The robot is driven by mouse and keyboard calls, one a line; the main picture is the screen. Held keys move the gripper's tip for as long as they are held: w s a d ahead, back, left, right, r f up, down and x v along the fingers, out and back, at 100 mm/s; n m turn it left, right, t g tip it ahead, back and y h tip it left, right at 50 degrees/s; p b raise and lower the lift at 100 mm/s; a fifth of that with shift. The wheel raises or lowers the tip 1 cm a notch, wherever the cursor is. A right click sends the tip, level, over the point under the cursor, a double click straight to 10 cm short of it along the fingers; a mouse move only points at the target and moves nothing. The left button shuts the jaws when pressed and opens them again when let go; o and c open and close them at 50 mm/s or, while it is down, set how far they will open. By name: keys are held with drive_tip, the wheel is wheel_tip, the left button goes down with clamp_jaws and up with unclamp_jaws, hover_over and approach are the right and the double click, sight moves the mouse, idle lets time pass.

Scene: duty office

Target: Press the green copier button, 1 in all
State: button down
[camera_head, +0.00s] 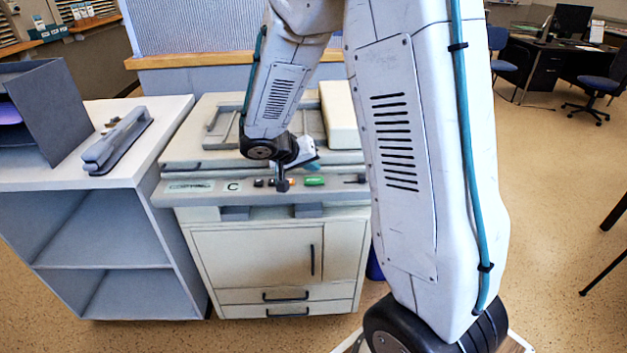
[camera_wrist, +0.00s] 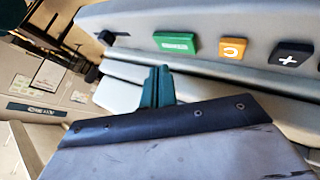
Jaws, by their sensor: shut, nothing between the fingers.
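The green copier button (camera_head: 314,181) is on the sloping front control panel of the copier (camera_head: 262,250). In the wrist view the green button (camera_wrist: 176,43) is a raised rectangle with pale lettering, unobstructed. My gripper (camera_wrist: 158,72) is shut and empty, its teal fingertips pointing at the panel just below the green button in that view. A gap shows between tips and button.
An orange button (camera_wrist: 232,48) and a black plus button (camera_wrist: 291,56) sit close beside the green one. A white shelf unit (camera_head: 120,215) with a stapler-like device (camera_head: 118,140) and a dark file holder (camera_head: 45,105) stands left of the copier. Open floor lies right.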

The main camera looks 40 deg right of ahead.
sight(311, 182)
drive_tip(key=shift+r, duration=1.9)
